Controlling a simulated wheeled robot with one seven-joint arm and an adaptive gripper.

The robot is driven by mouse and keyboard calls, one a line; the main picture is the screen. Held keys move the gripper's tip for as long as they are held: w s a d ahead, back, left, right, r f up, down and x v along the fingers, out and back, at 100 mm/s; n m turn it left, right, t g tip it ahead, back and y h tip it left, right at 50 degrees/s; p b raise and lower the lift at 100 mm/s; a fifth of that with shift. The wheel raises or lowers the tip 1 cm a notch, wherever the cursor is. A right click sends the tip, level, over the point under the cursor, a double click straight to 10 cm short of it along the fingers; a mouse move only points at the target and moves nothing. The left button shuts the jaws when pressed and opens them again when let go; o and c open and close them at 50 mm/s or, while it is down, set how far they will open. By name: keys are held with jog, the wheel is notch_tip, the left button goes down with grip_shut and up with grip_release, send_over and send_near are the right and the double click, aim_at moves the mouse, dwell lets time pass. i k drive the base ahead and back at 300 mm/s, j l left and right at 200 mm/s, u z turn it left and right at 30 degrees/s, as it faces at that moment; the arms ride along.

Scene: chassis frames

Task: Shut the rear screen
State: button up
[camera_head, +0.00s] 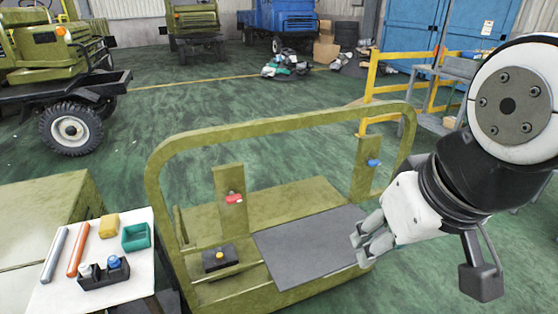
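A flat dark grey panel (305,245), which looks like the rear screen, lies low and slightly tilted across the olive-green chassis frame. A rounded olive hoop (270,125) stands over it. Short posts carry a red catch (234,199) at left and a blue catch (374,163) at right. My gripper (361,248) comes in from the right, its fingertips at the panel's right edge in the picture. Its two fingers show close together. I cannot tell whether they touch the panel, or whether anything is between them.
A white side table (100,290) at lower left holds rods, a yellow block, a green tray (136,237) and a black holder. A black box with a yellow button (220,258) sits left of the panel. Yellow rails (370,90) and a bench stand behind right. Open green floor lies beyond.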

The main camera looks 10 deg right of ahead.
aim_at(298, 253)
jog(key=l+z, duration=0.1)
jog(key=l, duration=0.4)
jog(key=k+l+u, duration=0.1)
jog(key=l+u, duration=0.35)
jog(key=l, duration=1.05)
jog(key=k+l+z, duration=0.2)
jog(key=l, duration=0.3)
jog(key=l+z, duration=0.2)
jog(key=l, duration=0.3)
